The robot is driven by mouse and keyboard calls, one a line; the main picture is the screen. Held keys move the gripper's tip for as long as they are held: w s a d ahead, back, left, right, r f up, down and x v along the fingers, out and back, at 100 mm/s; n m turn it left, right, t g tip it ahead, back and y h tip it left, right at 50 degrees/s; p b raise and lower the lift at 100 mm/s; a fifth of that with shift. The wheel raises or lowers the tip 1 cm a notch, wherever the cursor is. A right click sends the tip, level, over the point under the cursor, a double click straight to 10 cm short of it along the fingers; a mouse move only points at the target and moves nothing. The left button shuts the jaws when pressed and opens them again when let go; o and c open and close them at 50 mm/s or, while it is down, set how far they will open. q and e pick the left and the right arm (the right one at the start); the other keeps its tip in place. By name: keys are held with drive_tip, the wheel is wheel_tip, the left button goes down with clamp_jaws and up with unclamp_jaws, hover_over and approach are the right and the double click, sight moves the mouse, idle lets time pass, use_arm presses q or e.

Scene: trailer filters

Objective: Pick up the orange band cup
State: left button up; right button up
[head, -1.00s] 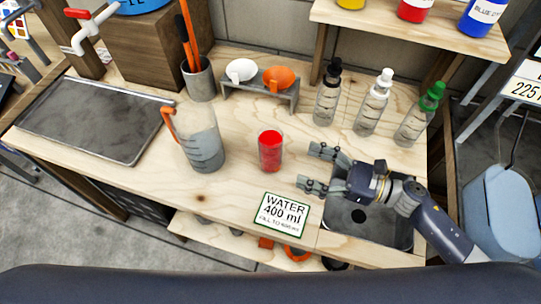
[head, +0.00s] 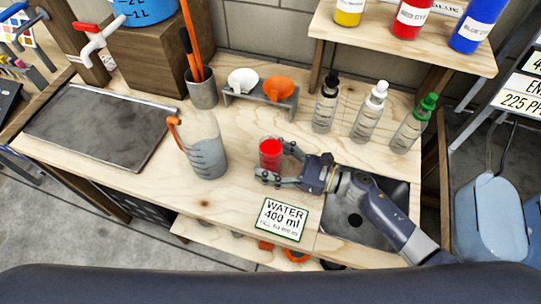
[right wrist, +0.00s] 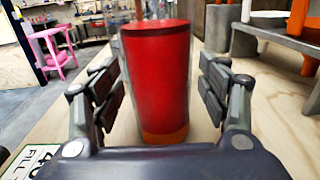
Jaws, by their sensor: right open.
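The orange band cup (head: 270,154) is a clear cup with red contents, upright on the wooden bench. In the right wrist view the cup (right wrist: 157,75) shows an orange band at its base. My right gripper (head: 273,165) is open, with its fingers on either side of the cup. In the right wrist view the gripper (right wrist: 160,95) has a visible gap on each side between its finger pads and the cup. My left gripper is not in view.
A measuring jug (head: 206,152) with an orange handle stands left of the cup. A water sign (head: 281,219) lies in front. Dropper bottles (head: 368,112) stand to the right and a small rack with funnels (head: 258,99) behind. A sink (head: 370,232) lies under my right arm.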

drive_tip(key=shift+d, duration=0.1)
drive_tip(key=shift+c, duration=0.3)
drive_tip(key=c, duration=1.3)
drive_tip(key=shift+r, duration=0.2)
drive_tip(key=shift+r, duration=1.6)
drive_tip(key=shift+s+a+r+b, duration=0.3)
drive_tip(key=shift+s+a, duration=1.05)
drive_tip(key=shift+s, duration=0.9)
drive_tip(key=shift+s+a+r+b, duration=0.25)
drive_tip(key=shift+s+a, duration=1.15)
drive_tip(key=shift+s, duration=0.85)
drive_tip(key=shift+s+a+r+b, duration=0.2)
drive_tip(key=shift+s+a+b, duration=0.15)
drive_tip(key=shift+s+a, duration=1.45)
drive_tip(key=shift+s+d, duration=0.4)
drive_tip(key=shift+s, duration=0.15)
